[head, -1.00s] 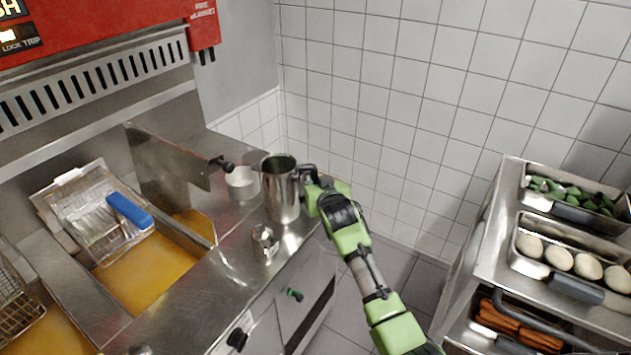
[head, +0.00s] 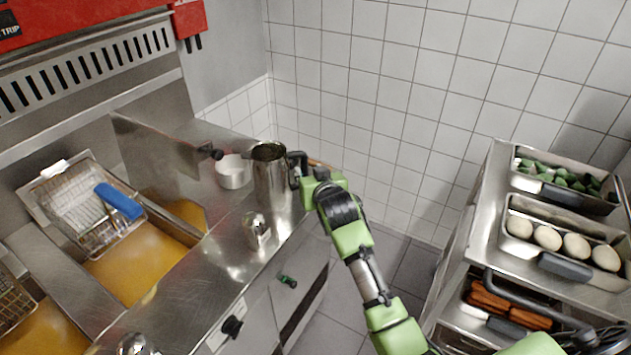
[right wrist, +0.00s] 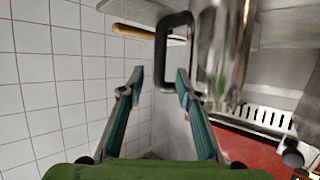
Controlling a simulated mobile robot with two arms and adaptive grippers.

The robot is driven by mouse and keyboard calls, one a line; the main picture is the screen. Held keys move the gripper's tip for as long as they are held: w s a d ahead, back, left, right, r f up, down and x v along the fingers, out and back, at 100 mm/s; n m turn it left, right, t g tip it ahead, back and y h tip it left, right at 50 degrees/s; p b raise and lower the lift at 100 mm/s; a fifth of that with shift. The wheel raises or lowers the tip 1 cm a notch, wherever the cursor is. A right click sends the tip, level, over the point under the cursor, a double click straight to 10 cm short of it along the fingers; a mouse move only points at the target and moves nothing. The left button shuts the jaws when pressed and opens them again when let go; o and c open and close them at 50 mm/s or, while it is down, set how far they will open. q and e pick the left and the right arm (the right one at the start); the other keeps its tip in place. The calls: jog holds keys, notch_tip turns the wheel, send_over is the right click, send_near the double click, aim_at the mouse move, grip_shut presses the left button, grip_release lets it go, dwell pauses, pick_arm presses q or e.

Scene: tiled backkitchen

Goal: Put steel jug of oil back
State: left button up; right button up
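The steel jug (head: 270,182) stands upright on the steel counter (head: 190,262) beside the fryer, close to the counter's right edge. Its dark opening faces up, and the contents cannot be made out. Its black handle (head: 296,166) points right, towards my right gripper (head: 303,184). In the right wrist view the fingers of this gripper (right wrist: 159,82) are apart with nothing clamped between them. The handle (right wrist: 160,52) shows just beyond the fingertips, with the shiny jug (right wrist: 222,55) to its right. My left gripper is not in view.
A small steel pot (head: 233,173) stands close left of the jug. A steel shaker (head: 256,230) stands in front. The fryer with a blue-handled basket (head: 105,208) and yellow oil (head: 135,268) is at left. A trolley with food trays (head: 490,220) is at right.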

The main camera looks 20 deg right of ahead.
jog(key=v, duration=0.7)
jog(key=shift+b, duration=0.4)
